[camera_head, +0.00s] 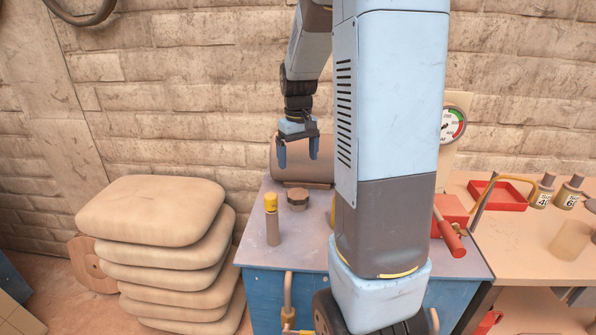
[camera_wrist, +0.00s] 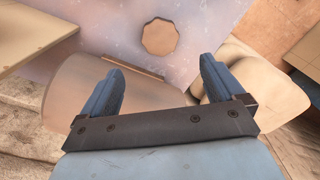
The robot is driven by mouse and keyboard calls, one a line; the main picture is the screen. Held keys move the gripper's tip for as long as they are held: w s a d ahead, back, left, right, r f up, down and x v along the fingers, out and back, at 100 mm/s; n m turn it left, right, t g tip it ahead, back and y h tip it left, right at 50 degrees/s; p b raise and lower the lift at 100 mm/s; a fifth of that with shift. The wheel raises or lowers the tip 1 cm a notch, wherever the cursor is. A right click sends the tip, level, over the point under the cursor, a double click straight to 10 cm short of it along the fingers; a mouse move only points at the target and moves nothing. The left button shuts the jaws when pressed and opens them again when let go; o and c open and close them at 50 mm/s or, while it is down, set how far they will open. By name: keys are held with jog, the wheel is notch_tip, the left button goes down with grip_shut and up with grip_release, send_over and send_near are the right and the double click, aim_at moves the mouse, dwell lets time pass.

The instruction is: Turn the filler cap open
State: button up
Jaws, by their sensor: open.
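The filler cap (camera_head: 298,198) is a brown, many-sided knob on the grey top of the blue cabinet, in front of a brown cylinder. It also shows in the wrist view (camera_wrist: 160,37), near the top and roughly centred between the fingers. My gripper (camera_head: 297,157) hangs above the cap in the head view, with blue fingers pointing down. It is open and empty. In the wrist view the gripper (camera_wrist: 160,75) has its fingers spread wide, with the cap beyond the fingertips and clear of them. I cannot tell the cap's turn angle.
A yellow-topped post (camera_head: 271,215) stands left of the cap. The brown cylinder (camera_head: 318,165) lies behind it. Stacked tan sacks (camera_head: 160,210) stand at the left. A red box (camera_head: 450,215) and a red tray (camera_head: 500,194) are at the right. My arm hides part of the cabinet top.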

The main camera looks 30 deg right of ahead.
notch_tip(320, 180, up, 2)
jog(key=shift+r, duration=0.1)
dwell(0.6)
jog(key=s+a+r+t, duration=0.2)
jog(key=s+a+r, duration=0.1)
jog(key=s, duration=0.4)
jog(key=s+a+r+t, duration=0.1)
jog(key=s+a+r, duration=0.3)
jog(key=s, duration=0.3)
jog(key=s+a+r+t, duration=0.2)
jog(key=s+a+r, duration=0.1)
jog(key=s+a, duration=0.3)
jog(key=shift+s+r+t, duration=0.3)
jog(key=shift+s+r, duration=0.1)
jog(key=shift+s, duration=0.35)
jog(key=shift+c, duration=0.2)
